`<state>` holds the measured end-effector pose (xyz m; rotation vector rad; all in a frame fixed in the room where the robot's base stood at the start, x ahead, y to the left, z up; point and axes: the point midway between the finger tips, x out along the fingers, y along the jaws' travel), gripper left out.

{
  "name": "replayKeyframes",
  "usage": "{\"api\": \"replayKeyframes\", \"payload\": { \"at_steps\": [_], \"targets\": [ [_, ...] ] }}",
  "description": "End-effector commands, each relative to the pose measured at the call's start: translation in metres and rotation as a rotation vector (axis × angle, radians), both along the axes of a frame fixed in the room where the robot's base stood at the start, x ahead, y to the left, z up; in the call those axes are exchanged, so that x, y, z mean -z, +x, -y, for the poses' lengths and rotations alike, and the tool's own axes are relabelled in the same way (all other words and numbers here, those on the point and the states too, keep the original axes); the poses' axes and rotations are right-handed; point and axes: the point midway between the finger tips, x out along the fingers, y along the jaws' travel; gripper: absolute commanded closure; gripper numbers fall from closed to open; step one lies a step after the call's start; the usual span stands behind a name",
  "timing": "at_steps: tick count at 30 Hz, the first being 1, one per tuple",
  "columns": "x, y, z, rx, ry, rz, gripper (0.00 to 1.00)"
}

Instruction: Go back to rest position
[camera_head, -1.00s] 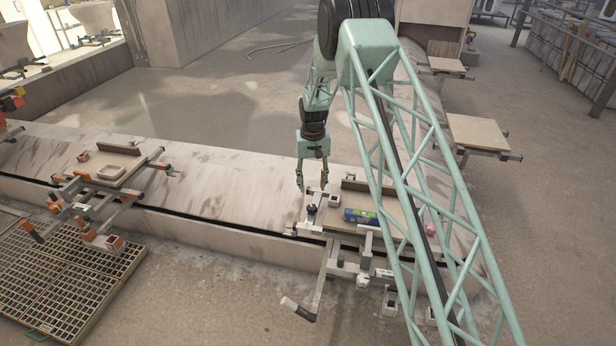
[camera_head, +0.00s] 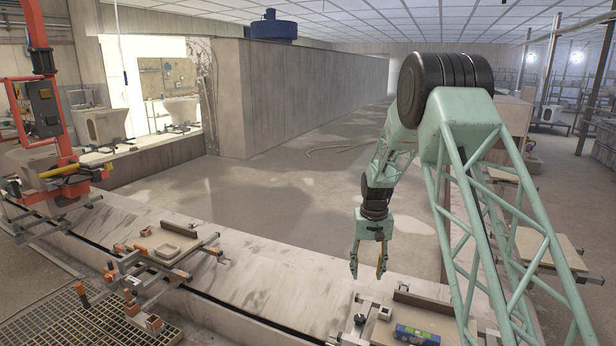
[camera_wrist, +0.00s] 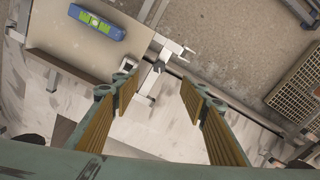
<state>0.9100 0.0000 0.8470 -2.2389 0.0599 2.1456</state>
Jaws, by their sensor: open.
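My gripper (camera_head: 368,268) is open and empty. It hangs with its fingers pointing down above the conveyor, beside and above the near carrier board (camera_head: 432,318). In the wrist view its two ridged yellow-brown finger pads (camera_wrist: 160,112) stand wide apart with nothing between them. A blue level with a green-yellow vial (camera_head: 413,335) lies on the board, and it also shows in the wrist view (camera_wrist: 97,22), away from the fingers.
The conveyor (camera_head: 255,290) runs across the front. Another carrier with a pale tray (camera_head: 167,250) stands at left, by a floor grating (camera_head: 105,318). An orange lifting device (camera_head: 45,110) is far left. The floor behind the conveyor (camera_head: 260,190) is open.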

Motion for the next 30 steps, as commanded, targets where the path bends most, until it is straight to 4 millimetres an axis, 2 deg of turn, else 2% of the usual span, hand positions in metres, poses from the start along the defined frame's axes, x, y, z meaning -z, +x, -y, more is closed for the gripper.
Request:
{"api": "replayKeyframes", "payload": {
  "at_steps": [3,12,30],
  "targets": [
    [-0.027,-0.01,0.0,-0.002,0.0,0.01,0.6],
    [-0.087,-0.039,0.0,-0.005,0.0,0.031,0.6],
    [-0.193,-0.11,0.0,-0.013,-0.002,0.073,0.6]
  ]
}}
